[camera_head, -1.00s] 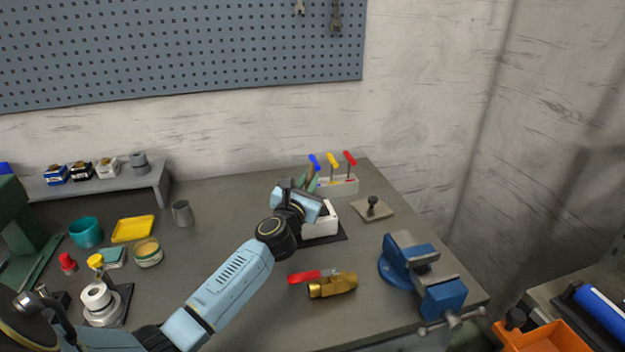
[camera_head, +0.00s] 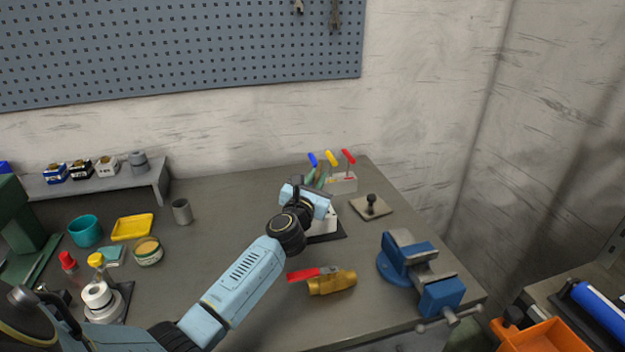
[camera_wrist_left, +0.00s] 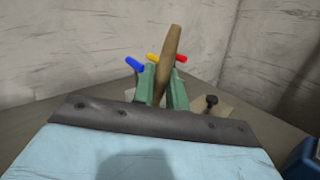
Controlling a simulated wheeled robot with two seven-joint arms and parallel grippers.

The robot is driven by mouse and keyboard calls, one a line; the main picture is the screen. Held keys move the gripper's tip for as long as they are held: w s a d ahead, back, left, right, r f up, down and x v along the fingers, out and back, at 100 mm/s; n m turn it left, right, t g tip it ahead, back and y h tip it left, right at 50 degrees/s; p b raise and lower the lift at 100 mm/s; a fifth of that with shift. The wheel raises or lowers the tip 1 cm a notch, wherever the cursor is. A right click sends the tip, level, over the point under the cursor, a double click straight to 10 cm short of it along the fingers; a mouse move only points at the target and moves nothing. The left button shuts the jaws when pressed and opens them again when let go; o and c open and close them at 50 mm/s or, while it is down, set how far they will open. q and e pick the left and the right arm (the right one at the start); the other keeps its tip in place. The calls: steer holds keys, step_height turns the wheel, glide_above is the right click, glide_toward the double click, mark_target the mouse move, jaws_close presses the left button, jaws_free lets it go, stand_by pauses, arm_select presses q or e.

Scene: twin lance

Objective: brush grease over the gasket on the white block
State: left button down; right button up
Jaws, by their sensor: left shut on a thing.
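My left gripper (camera_head: 318,180) is over the white block (camera_head: 325,228) near the back of the bench. In the left wrist view its green fingers (camera_wrist_left: 162,88) are shut on a brown wooden handle (camera_wrist_left: 170,50), which stands up between them, tilted a little to the right. The handle looks like a brush handle; its lower end is hidden. The white block rests on a dark mat (camera_head: 338,237), and my wrist and gripper cover most of it, so the gasket is hidden. An open tin (camera_head: 148,250) with yellowish content stands at the left. My right gripper is not in view.
A rack (camera_head: 343,183) with blue, yellow and red handles stands just behind the gripper. A plate with a black knob (camera_head: 371,206) and a blue vise (camera_head: 415,270) are at the right. A brass valve with a red lever (camera_head: 330,281) lies in front.

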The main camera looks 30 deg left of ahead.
arm_select(q)
steer(key=shift+w+d, duration=0.25)
steer(key=shift+w+d, duration=0.75)
steer(key=shift+w, duration=0.15)
steer(key=shift+s+a, duration=0.1)
steer(key=shift+s+a+p, duration=0.35)
steer(key=shift+s+p, duration=0.05)
steer(key=shift+s+a+p, duration=0.35)
steer(key=shift+s+a, duration=0.15)
steer(key=shift+s, duration=0.1)
steer(key=shift+s, duration=0.1)
steer(key=shift+s+a, duration=0.4)
steer(key=shift+a, duration=0.05)
